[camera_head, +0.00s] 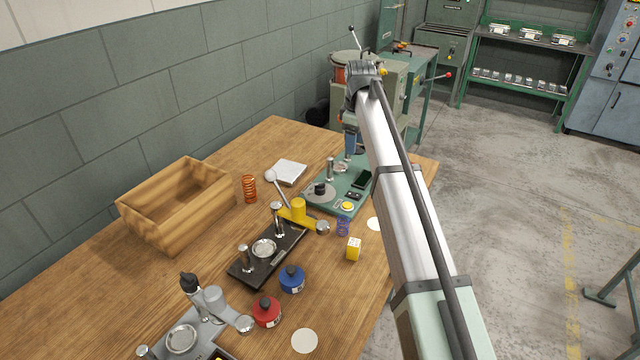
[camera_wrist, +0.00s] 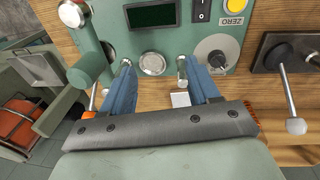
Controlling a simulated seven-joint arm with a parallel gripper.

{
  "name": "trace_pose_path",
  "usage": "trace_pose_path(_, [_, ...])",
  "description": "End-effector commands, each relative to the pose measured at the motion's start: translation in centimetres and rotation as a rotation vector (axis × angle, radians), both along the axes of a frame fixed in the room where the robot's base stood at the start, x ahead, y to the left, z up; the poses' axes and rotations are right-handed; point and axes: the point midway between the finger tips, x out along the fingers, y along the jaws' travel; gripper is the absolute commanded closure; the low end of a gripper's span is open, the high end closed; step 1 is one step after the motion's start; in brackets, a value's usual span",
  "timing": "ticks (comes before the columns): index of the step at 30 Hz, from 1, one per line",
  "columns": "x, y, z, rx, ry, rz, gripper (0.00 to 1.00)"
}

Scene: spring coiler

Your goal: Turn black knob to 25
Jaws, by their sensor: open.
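The black knob (camera_head: 320,187) stands on a round grey dial plate on the green tester (camera_head: 330,202), which lies on the wooden table. In the wrist view the grey dial (camera_wrist: 218,48) is right of my fingers, with a small dark knob (camera_wrist: 217,58) at its centre; its scale numbers are too small to read.
The tester has metal posts (camera_head: 330,166), a dark display (camera_head: 362,179) and a yellow button (camera_head: 347,207). Left are an orange spring (camera_head: 249,188), a white pad (camera_head: 287,172) and a wooden box (camera_head: 180,212). Nearer are a black fixture (camera_head: 252,270) with yellow lever and a yellow block (camera_head: 353,248).

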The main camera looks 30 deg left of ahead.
Motion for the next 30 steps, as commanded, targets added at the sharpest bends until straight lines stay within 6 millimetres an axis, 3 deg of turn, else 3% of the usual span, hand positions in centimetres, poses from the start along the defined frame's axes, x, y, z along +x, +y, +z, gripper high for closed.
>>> trace_pose_path(1, [-2.0, 1.9, 0.4, -0.011, 0.035, 0.032, 0.39])
trace_pose_path(3, [-4.3, 3.6, 0.8, -0.029, 0.080, 0.064, 0.39])
trace_pose_path(9, [-8.2, 6.1, 1.6, -0.059, 0.151, 0.119, 0.39])
trace_pose_path(17, [-8.9, 6.2, -0.2, -0.066, 0.165, 0.126, 0.39])
trace_pose_path(30, [-9.3, 6.1, -7.7, -0.064, 0.162, 0.125, 0.39])
